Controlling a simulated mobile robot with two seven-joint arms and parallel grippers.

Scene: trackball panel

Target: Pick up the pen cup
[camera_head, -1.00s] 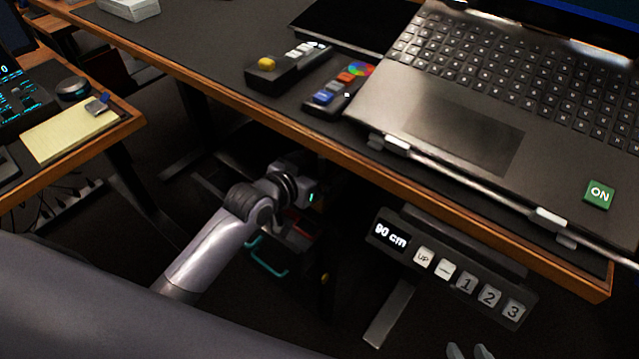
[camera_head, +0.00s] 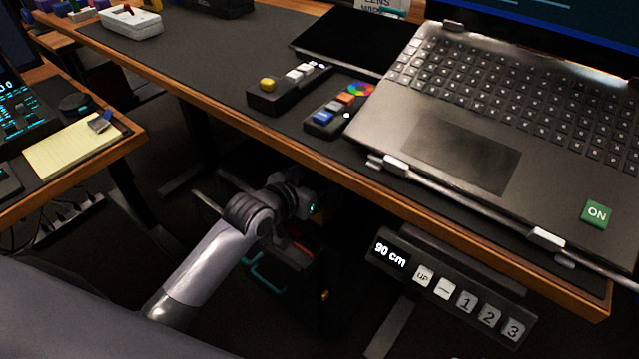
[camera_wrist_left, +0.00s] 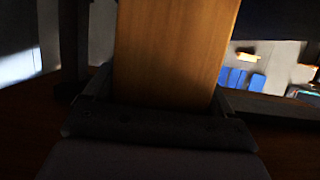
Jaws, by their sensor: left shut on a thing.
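In the left wrist view my left gripper (camera_wrist_left: 157,97) is shut on a flat-faced, orange-brown wooden thing (camera_wrist_left: 172,45). The thing runs up out of the picture, and I cannot tell from its visible face whether it is the pen cup. In the head view my left arm's wrist (camera_head: 290,195) is below the front edge of the desk; its fingertips and what they hold are hidden. No pen cup can be made out in the head view. My right gripper is out of view.
The desk (camera_head: 215,60) overhangs my left wrist. A laptop (camera_head: 470,130), two button boxes (camera_head: 290,85) and (camera_head: 340,108), and a white tray (camera_head: 130,22) stand on it. A height panel (camera_head: 450,290) hangs under its front edge. A side desk with a yellow notepad (camera_head: 72,148) is at left.

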